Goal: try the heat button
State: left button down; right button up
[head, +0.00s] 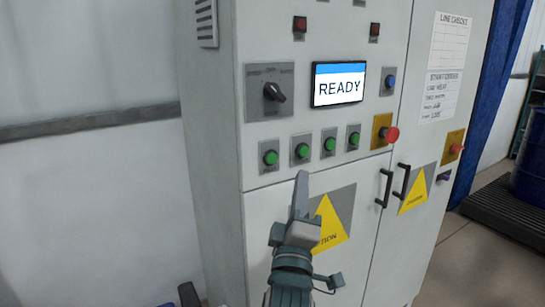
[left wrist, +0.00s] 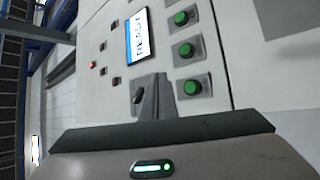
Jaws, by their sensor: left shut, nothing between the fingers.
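A row of several green push buttons sits on the grey cabinet front in the head view, from the leftmost button (head: 269,158) to the rightmost (head: 354,138). Their labels are too small to read, so I cannot tell which is heat. My left gripper (head: 301,178) is shut and empty, pointing up just below the row, under the second button (head: 302,151). I cannot tell whether it touches the panel. In the left wrist view its shut fingers (left wrist: 158,97) rise beside the green buttons (left wrist: 193,87). The screen (head: 339,84) reads READY. My right gripper is not in view.
A black selector knob (head: 273,91) is above the buttons at left. A blue button (head: 389,81) and a red emergency-stop button (head: 389,134) are to the right. Black door handles (head: 386,187) stick out below. Free floor lies right of the cabinet.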

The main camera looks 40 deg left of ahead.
pick_arm(q)
jog(key=shift+w+a, duration=0.1)
dwell(0.3)
jog(key=shift+w+a+p, duration=0.15)
jog(key=shift+w+a, duration=0.4)
jog(key=shift+a, duration=0.75)
jog(key=shift+w+a+p, duration=0.15)
jog(key=shift+w+a, duration=0.4)
jog(key=shift+a, duration=0.8)
jog(key=shift+w+a+p, duration=0.15)
jog(key=shift+w+a, duration=0.4)
jog(key=shift+a, duration=0.75)
jog(key=shift+a, duration=0.15)
jog(key=shift+w+a, duration=0.15)
jog(key=shift+a, duration=0.1)
jog(key=shift+w+a, duration=0.15)
jog(key=shift+a, duration=0.2)
jog(key=shift+d, duration=0.1)
jog(key=shift+s+d, duration=0.35)
jog(key=shift+d, duration=0.3)
jog(key=shift+d, duration=0.1)
dwell(0.4)
jog(key=shift+s+d, duration=0.3)
jog(key=shift+d, duration=0.45)
jog(key=shift+s+d, duration=0.35)
jog(key=shift+d, duration=0.35)
jog(key=shift+s+d, duration=0.3)
jog(key=shift+d, duration=0.45)
